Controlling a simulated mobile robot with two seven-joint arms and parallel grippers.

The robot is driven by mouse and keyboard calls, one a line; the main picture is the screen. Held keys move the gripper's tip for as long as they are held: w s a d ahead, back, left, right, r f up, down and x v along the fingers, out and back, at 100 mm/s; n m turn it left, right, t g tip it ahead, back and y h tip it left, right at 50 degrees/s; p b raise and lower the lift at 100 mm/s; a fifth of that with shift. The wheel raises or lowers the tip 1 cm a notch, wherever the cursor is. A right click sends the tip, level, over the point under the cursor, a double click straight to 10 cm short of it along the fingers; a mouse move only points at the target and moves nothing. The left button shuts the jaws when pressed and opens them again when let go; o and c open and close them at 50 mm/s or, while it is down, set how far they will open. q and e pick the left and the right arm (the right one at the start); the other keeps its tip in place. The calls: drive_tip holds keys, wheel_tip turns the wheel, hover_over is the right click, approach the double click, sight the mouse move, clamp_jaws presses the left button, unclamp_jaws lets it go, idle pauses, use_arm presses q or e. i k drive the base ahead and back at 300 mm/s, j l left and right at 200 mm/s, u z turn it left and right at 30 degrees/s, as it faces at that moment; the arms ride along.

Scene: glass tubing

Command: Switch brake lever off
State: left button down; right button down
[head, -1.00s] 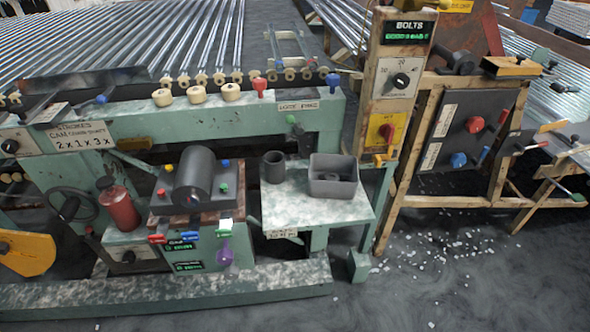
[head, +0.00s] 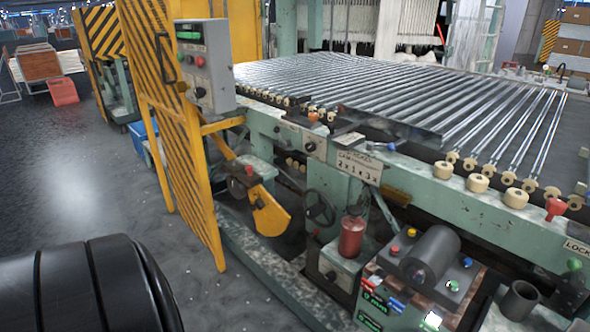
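No lever in the head view carries a label that I can read as brake. Several candidate controls show on the green machine. A red knob (head: 555,208) stands on the right end of the green beam. A blue knob (head: 391,146) sits on a lever above the beam, near the sign (head: 359,166) reading "2x1x3x". A yellow curved plate (head: 268,215) with a rod to a red knob (head: 249,170) is low at the machine's left end. A handwheel (head: 320,208) is right of it. Neither of my grippers is in view.
A yellow-black striped guard (head: 172,120) carries a grey control box (head: 205,65) at the machine's left end. The floor (head: 95,170) on the left is clear.

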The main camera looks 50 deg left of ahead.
sight(316, 231)
drive_tip(key=u, duration=1.45)
drive_tip(key=i+j+z, duration=0.2)
drive_tip(key=i+z, duration=0.2)
drive_tip(key=i+j+z, duration=0.2)
drive_tip(key=j+z, duration=0.2)
drive_tip(key=i+j+z, duration=0.25)
drive_tip(key=z, duration=0.15)
drive_tip(key=i+j, duration=0.15)
drive_tip(key=j, duration=0.15)
drive_tip(key=i+j, duration=0.1)
drive_tip(key=j, duration=0.2)
drive_tip(key=i+j, duration=0.15)
drive_tip(key=j, duration=0.15)
drive_tip(key=i+j, duration=0.1)
drive_tip(key=j, duration=0.2)
drive_tip(key=z, duration=0.05)
